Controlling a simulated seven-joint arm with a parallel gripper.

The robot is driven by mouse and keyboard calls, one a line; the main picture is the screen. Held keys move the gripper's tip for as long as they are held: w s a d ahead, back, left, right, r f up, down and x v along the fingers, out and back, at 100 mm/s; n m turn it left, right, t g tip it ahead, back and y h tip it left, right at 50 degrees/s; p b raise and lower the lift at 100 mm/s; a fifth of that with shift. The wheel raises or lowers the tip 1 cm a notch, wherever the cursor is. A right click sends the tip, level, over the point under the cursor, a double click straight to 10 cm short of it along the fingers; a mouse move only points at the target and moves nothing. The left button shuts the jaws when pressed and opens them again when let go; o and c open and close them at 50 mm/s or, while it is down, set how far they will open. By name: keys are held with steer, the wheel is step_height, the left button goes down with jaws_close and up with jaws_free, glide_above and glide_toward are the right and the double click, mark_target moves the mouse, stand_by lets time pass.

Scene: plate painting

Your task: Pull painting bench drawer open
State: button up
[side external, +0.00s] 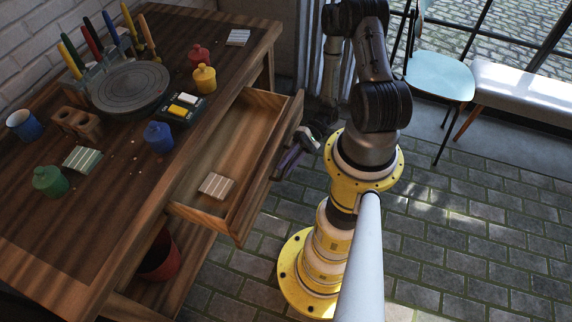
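The painting bench (62,232) is a dark wooden table on the left. Its drawer (236,220) stands pulled out toward my arm, and its inside is visible. A small striped block (216,186) lies in the drawer near its lower end. My gripper (285,168) is at the outer side of the drawer front, close to where a handle would sit. The fingers are small, dark and purplish here. The handle is mostly hidden, and I cannot tell whether the fingers are closed on it.
On the bench top are a round turntable (130,88), red (199,55), yellow (204,79), blue (159,136) and green (50,181) pots, and brushes. A red bucket (160,258) stands below. A light blue chair (440,78) and padded bench (525,90) stand at right.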

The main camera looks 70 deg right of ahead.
steer(key=shift+o, duration=1.4)
steer(key=shift+s, duration=0.1)
steer(key=shift+s+a+r+n+g, duration=0.1)
steer(key=shift+s+r+n+g, duration=0.1)
steer(key=shift+n+g, duration=0.2)
steer(key=s+d+r+n+g+h, duration=0.4)
steer(key=s+r+n+g+h, duration=0.5)
steer(key=n, duration=0.6)
steer(key=w+a+r+n+t+h, duration=0.45)
steer(key=w+r+n+t, duration=0.2)
steer(key=n, duration=0.55)
steer(key=shift+t+h, duration=0.35)
steer(key=shift+h, duration=0.2)
steer(key=f, duration=0.4)
steer(key=w+f, duration=0.1)
steer(key=f, duration=0.3)
steer(key=w+d+f, duration=0.1)
steer(key=f, duration=0.4)
steer(key=shift+w, duration=0.2)
jaws_close()
